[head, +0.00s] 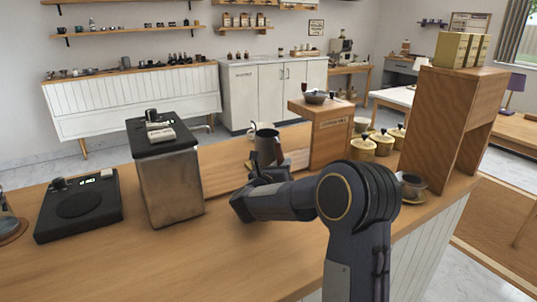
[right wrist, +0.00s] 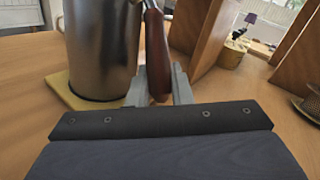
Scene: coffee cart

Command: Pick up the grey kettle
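The grey kettle (head: 267,146) stands upright on the counter, in the middle of the head view. Its metal body (right wrist: 102,45) fills the upper left of the right wrist view, on a yellow mat (right wrist: 72,97). Its dark reddish-brown handle (right wrist: 156,52) is between the fingers of my right gripper (right wrist: 159,85), one finger on each side and close against it. The gripper appears shut on the handle. In the head view my right gripper (head: 262,178) is at the kettle's near side, and its fingertips are partly hidden. My left gripper is out of view.
A grey grinder-like box (head: 170,180) and a black scale (head: 80,206) stand to the left. A wooden box (head: 330,140), yellow canisters (head: 363,148) and a tall wooden shelf (head: 440,125) stand to the right. A dark cup (head: 412,187) is beside my arm. The front counter is clear.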

